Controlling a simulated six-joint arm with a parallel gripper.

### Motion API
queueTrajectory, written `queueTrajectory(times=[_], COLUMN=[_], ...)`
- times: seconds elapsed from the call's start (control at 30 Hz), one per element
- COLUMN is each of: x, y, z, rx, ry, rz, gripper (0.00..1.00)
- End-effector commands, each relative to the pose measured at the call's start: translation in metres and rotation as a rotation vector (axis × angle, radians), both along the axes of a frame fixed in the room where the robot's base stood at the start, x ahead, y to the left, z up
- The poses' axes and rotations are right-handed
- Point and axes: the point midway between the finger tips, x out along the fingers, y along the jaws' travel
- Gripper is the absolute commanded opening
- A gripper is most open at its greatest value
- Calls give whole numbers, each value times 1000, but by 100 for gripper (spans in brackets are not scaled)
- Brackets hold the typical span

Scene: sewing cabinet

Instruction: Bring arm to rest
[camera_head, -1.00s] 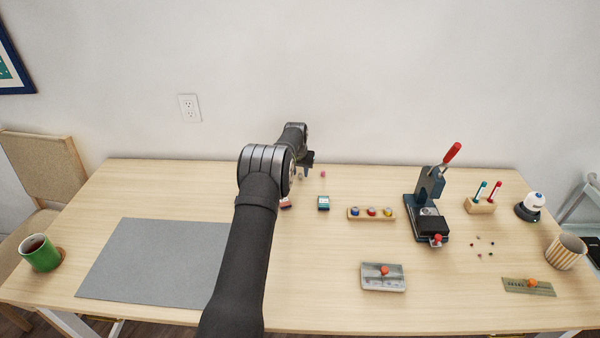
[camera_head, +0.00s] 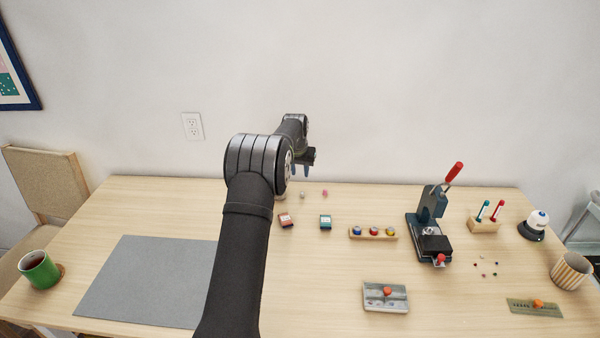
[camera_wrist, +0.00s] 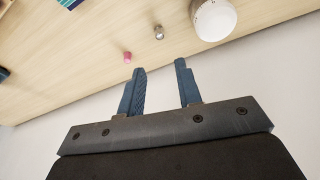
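My gripper (camera_head: 301,170) is above the back part of the table, with its blue fingers pointing down. In the wrist view my gripper (camera_wrist: 160,88) has its two blue fingers well apart, and nothing is between them. A small pink piece (camera_head: 325,194) and a small grey piece (camera_head: 302,195) lie on the table (camera_head: 150,210) near the back edge, beyond and below the fingers. The pink piece (camera_wrist: 127,56) and the metallic piece (camera_wrist: 158,33) also show in the wrist view. My arm hides part of the table's middle.
A red box (camera_head: 286,220) and a teal box (camera_head: 325,222) stand near my arm. A wooden tray (camera_head: 356,237), a press (camera_head: 431,222) and a grey plate (camera_head: 372,302) are to the right. A grey mat (camera_head: 140,285) and a green mug (camera_head: 38,270) are left. A white round thing (camera_wrist: 213,18) shows in the wrist view.

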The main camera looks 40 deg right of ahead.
Motion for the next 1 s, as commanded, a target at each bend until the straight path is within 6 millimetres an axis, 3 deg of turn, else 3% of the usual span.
queueTrajectory(times=[0.27, 0.9, 0.97, 1.0], x=[1, 17, 17, 18], y=[-2, -26, -27, -28], z=[-9, -112, -121, -112], rx=[2, 1, 2, -3], ry=[1, 1, 1, -2], rz=[0, 0, 0, 0], gripper=[32, 32, 32, 32])
